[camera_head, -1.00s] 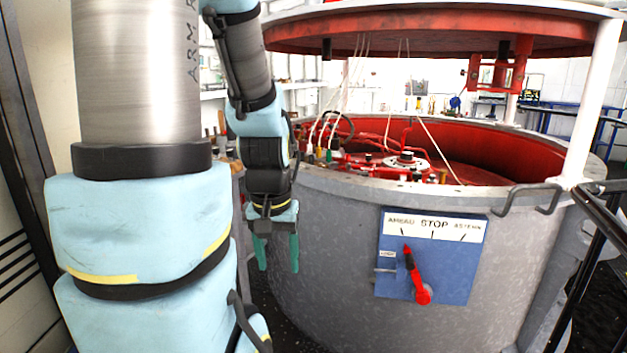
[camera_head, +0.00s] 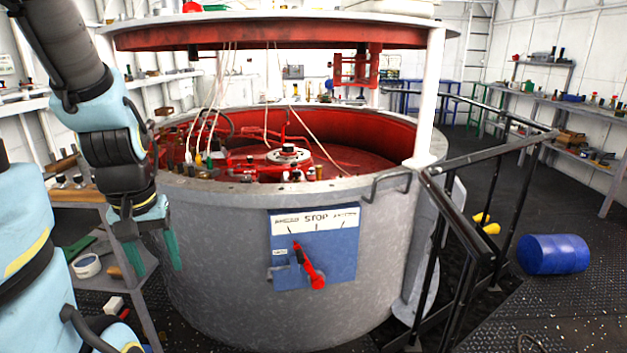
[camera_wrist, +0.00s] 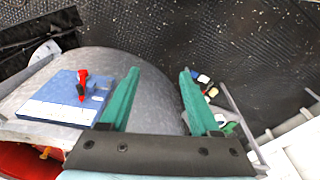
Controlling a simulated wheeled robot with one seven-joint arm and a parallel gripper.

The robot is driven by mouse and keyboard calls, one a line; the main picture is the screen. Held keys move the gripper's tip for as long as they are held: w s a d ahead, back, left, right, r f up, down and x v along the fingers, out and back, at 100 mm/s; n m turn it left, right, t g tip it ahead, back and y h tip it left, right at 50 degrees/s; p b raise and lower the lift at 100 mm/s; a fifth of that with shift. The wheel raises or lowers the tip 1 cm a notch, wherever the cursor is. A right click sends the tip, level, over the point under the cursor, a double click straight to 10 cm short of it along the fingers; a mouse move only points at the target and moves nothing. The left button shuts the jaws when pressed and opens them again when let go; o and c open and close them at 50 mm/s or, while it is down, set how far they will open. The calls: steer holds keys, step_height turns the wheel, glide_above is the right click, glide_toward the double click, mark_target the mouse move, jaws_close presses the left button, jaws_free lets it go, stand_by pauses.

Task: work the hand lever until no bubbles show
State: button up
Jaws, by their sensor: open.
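A red hand lever (camera_head: 308,265) sits on a blue panel (camera_head: 343,266) on the front of a large grey drum (camera_head: 220,270). It tilts up and left, left of the STOP mark on the white strip. The lever also shows in the wrist view (camera_wrist: 82,84), left of my gripper (camera_wrist: 159,78). My gripper (camera_head: 156,258) hangs with green fingers apart and empty, left of the panel and clear of the lever. I can make out no bubbles, and no clear tube or sight glass to show them.
A black railing (camera_head: 480,190) stands right of the drum. A blue barrel (camera_head: 553,254) lies on the dark floor further right. A shelf unit (camera_head: 85,197) with small items stands close by my gripper at the left. A grey grab handle (camera_head: 388,184) juts from the drum's rim.

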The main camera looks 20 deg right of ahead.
mark_target(302, 264)
steer(key=w+d+f+t+y+b, duration=0.1)
steer(key=w+d+f+t+b, duration=0.1)
steer(key=w+d+f+b, duration=0.65)
steer(key=w+d+f+t+b, duration=0.1)
steer(key=d+f+t+b, duration=0.3)
steer(key=f, duration=0.9)
steer(key=w+d+f+t+y+b, duration=0.1)
steer(key=w+d+f+b, duration=0.3)
steer(key=f+b, duration=0.5)
steer(key=w+d+r+m+t+h+b, duration=0.1)
steer(key=d+m+t+h+b, duration=0.2)
steer(key=d+t+h+b, duration=0.95)
steer(key=w+d+g+y+p, duration=0.1)
steer(key=w+d+y, duration=0.1)
steer(key=w, duration=0.1)
steer(key=w+d+g+y, duration=0.1)
steer(key=w+d+y, duration=0.1)
steer(key=w, duration=0.2)
steer(key=w+d+g+y+p, duration=0.1)
steer(key=w+d+y, duration=0.1)
steer(key=w+y, duration=0.1)
steer(key=shift+w+d+r+g+p, duration=0.15)
steer(key=shift+w+r+g+p, duration=0.1)
steer(key=shift+p, duration=0.1)
steer(key=shift+c, duration=0.2)
jaws_close()
